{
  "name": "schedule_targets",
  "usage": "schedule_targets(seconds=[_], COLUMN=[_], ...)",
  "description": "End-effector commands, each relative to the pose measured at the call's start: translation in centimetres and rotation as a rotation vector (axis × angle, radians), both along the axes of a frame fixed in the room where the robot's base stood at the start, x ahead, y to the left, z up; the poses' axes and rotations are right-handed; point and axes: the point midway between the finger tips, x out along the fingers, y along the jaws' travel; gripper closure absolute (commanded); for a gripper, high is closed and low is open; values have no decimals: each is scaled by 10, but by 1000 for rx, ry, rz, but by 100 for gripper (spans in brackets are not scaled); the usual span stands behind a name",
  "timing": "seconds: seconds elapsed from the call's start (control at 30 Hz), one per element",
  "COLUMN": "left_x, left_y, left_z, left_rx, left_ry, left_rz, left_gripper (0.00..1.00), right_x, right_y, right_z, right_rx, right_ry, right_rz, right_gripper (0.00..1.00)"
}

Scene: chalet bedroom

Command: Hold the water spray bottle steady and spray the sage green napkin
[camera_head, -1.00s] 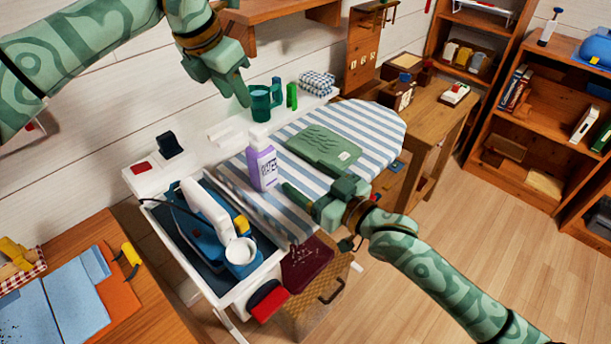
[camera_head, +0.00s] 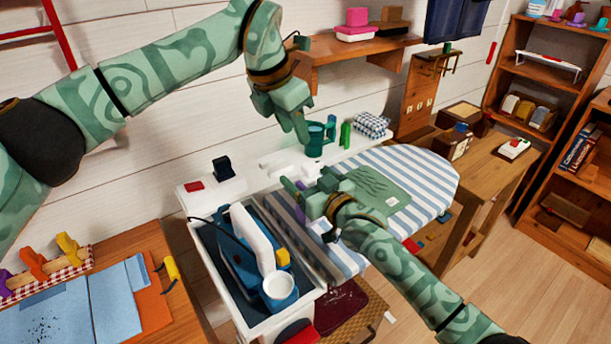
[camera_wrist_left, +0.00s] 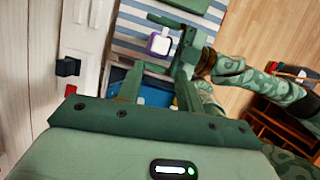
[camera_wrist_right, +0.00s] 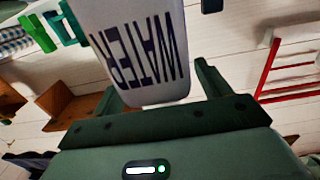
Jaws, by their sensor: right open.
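The sage green napkin (camera_head: 378,188) lies flat on the striped ironing board. The water spray bottle, with a white top (camera_head: 311,172) and purple body, stands mostly hidden behind my right gripper (camera_head: 305,192). In the right wrist view its white WATER label (camera_wrist_right: 145,50) fills the space between the open fingers; whether they touch it I cannot tell. My left gripper (camera_head: 297,128) is higher, fingers pointing down and apart, with nothing between them. The left wrist view shows the bottle's top (camera_wrist_left: 159,45) below, beside the right gripper.
A teal mug (camera_head: 315,140), a green item (camera_head: 345,134) and a checked cloth stack (camera_head: 371,124) stand along the wall. A wooden shelf (camera_head: 345,52) is above.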

Motion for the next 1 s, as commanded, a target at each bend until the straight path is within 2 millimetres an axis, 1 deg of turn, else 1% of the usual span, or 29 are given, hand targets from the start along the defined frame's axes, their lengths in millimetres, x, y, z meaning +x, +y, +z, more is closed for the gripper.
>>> schedule_targets(seconds=[0.1, 0.33, 0.37, 0.4, 0.47, 0.5, 0.53, 0.57, 0.67, 0.7, 1.0], left_x=[0, 0, 0, 0, 0, 0, 0, 0, 0, 0, 0], left_y=[0, 0, 0, 0, 0, 0, 0, 0, 0, 0, 0], left_z=[0, 0, 0, 0, 0, 0, 0, 0, 0, 0, 0], left_rx=[0, 0, 0, 0, 0, 0, 0, 0, 0, 0, 0], left_ry=[0, 0, 0, 0, 0, 0, 0, 0, 0, 0, 0], left_rz=[0, 0, 0, 0, 0, 0, 0, 0, 0, 0, 0], left_gripper=[64, 64, 64, 64, 64, 64, 64, 64, 89, 100, 100], right_x=[3, 3, 3, 3, 3, 3, 3, 3, 3, 3, 3], right_y=[3, 2, 2, 2, 2, 2, 2, 2, 2, 2, 2], right_z=[0, 0, 0, 0, 0, 0, 0, 0, 0, 0, 0], right_rx=[1, 1, 1, 1, 1, 1, 1, 0, 1, 1, 1], right_ry=[-1, -1, -1, -1, -1, -1, -1, 0, 1, 1, 1], right_rz=[0, 0, 0, 0, 0, 0, 0, 0, 0, 0, -1], right_gripper=[24, 24, 32, 43, 60, 71, 79, 83, 83, 83, 83])
